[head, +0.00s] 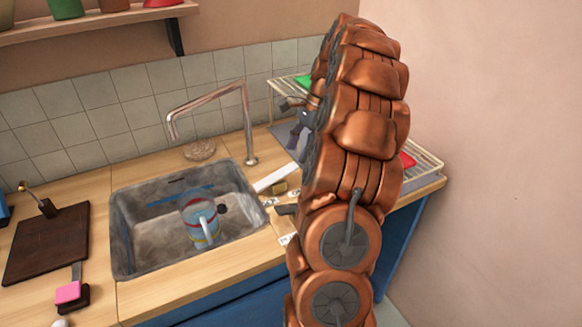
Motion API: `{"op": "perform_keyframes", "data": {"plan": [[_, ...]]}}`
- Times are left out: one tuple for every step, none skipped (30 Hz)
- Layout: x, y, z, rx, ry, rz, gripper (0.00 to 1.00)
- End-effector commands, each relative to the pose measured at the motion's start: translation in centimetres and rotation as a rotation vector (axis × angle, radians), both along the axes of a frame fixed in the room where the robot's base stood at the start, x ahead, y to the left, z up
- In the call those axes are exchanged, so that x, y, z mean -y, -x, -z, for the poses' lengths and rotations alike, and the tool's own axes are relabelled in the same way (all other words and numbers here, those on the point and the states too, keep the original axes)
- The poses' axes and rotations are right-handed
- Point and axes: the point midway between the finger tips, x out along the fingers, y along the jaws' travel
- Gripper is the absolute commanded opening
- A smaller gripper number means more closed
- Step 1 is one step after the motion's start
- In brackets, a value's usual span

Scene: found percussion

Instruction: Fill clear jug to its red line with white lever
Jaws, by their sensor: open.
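The clear jug (200,221) stands in the grey sink basin, right of its middle, with a pale handle towards me. A red line circles it near the top, with a yellow band lower down. Its water level is hard to tell. The bent metal tap (246,118) rises behind the sink, its spout above the basin's back left. The white lever (274,179) lies at the counter right of the sink, beside a small brass-coloured part; its right end is hidden by my arm. My gripper (298,122) is open above and right of the lever, partly hidden behind my arm.
The sink (128,262) has a raised rim. A wire rack (428,163) stands behind my arm at right. A dark board (42,247) and a pink-ended tool (68,292) lie on the left counter. A round glass-like item (200,149) sits behind the sink.

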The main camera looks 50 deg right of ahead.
Motion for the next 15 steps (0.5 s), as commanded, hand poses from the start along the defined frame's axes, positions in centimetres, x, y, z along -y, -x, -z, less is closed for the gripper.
{"op": "perform_keyframes", "data": {"plan": [[-0.3,0.0,0.4,-0.002,-0.003,-0.001,0.58],[-0.4,0.0,0.8,-0.002,-0.003,-0.001,0.58],[-0.6,-0.1,1.2,-0.002,-0.003,-0.002,0.58],[-0.8,-0.1,1.5,-0.002,-0.003,-0.002,0.58],[-0.9,-0.2,1.8,-0.002,-0.003,-0.002,0.58],[-1.0,-0.3,2.3,-0.002,-0.003,-0.002,0.58],[-1.1,-0.3,2.6,-0.001,-0.001,-0.002,0.58],[-1.3,-0.4,2.9,-0.001,-0.001,-0.003,0.58],[-1.5,-0.4,3.3,-0.001,-0.003,-0.003,0.58],[-1.6,-0.4,3.6,-0.002,-0.004,-0.003,0.58],[-1.7,-0.5,3.9,-0.002,-0.004,-0.003,0.58],[-1.8,-0.5,4.3,-0.001,-0.003,-0.003,0.58],[-1.9,-0.6,4.5,0.0,-0.001,-0.002,0.58],[-1.9,-0.7,4.7,0.001,0.0,-0.002,0.58],[-2.0,-0.7,4.9,0.002,0.001,-0.001,0.58]]}}
